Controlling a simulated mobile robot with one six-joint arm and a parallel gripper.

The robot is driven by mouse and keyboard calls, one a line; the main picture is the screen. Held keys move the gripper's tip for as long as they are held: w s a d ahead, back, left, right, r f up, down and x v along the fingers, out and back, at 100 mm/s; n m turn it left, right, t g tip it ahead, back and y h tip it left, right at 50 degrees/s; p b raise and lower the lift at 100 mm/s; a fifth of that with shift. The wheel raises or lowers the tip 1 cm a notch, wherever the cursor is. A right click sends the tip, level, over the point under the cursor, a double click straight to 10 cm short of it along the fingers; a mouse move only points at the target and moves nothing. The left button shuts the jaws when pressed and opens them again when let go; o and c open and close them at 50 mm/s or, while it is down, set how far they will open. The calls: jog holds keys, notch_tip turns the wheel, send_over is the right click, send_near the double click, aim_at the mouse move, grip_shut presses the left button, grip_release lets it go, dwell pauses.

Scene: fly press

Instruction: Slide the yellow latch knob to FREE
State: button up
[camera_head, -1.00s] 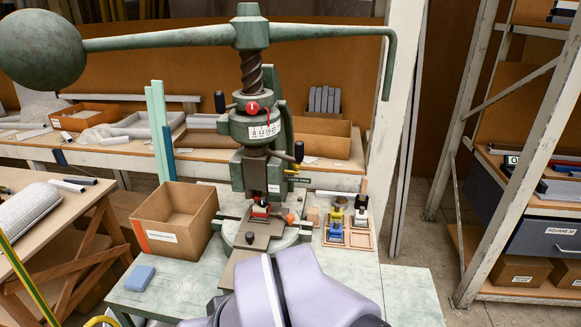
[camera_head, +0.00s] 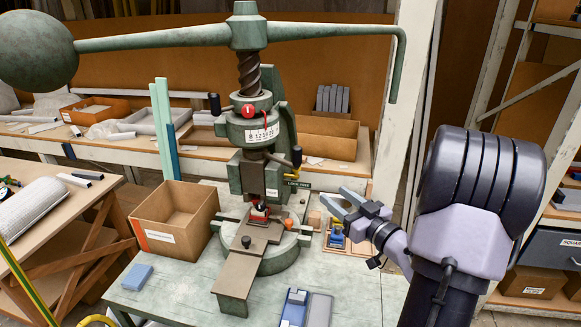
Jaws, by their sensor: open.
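The green fly press (camera_head: 262,150) stands on the bench in the middle of the view. The small yellow latch knob (camera_head: 290,175) is on the right side of its column, just above a small lettered plate (camera_head: 298,184). The knob is too small here to tell its exact position along the slot. My gripper (camera_head: 333,199) is open and empty, to the right of the knob and a little lower in the picture. Its fingers point left toward the press and are apart from it.
A black-knobbed handle (camera_head: 297,155) sticks out just above the latch. A wooden tray with a blue-based tool (camera_head: 337,238) lies beneath my gripper. A cardboard box (camera_head: 170,222) stands left of the press. The press's long top arm (camera_head: 330,33) spans overhead.

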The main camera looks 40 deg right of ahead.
jog(key=w+d+b, duration=0.1)
jog(key=w+b, duration=0.1)
jog(key=w, duration=1.4)
jog(key=shift+w, duration=0.15)
grip_shut()
dwell(0.4)
